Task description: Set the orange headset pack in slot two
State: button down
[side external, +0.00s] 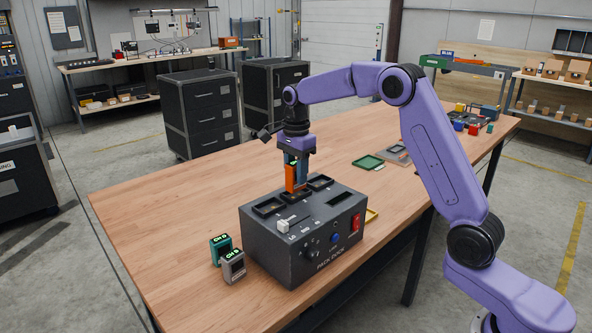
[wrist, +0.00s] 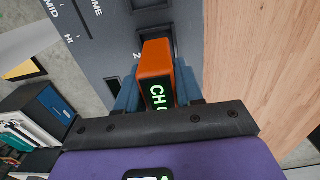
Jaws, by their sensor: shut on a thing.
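The orange headset pack (side external: 291,177) is upright in my gripper (side external: 298,178), over the middle slot of the dark grey pack dock (side external: 290,245). In the wrist view the orange pack (wrist: 156,60) sits between the two blue fingers, its lit "CH" display facing the camera. A printed "2" shows on the dock (wrist: 100,50) beside the pack, at the edge of a dark slot. The pack's lower end is at the slot's mouth; I cannot tell how far it is inside. The slots on either side look empty.
A teal pack (side external: 220,245) and a grey pack (side external: 232,266) stand on the wooden table (side external: 150,225) left of the dock. A green tray (side external: 368,162) lies behind, and a yellow item (side external: 371,215) is by the dock's right side. The table's left part is clear.

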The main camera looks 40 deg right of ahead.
jog(key=shift+f, duration=0.9)
dwell(0.5)
jog(key=shift+c, duration=1.2)
grip_release()
jog(key=shift+r, duration=0.1)
jog(key=shift+r, duration=4.4)
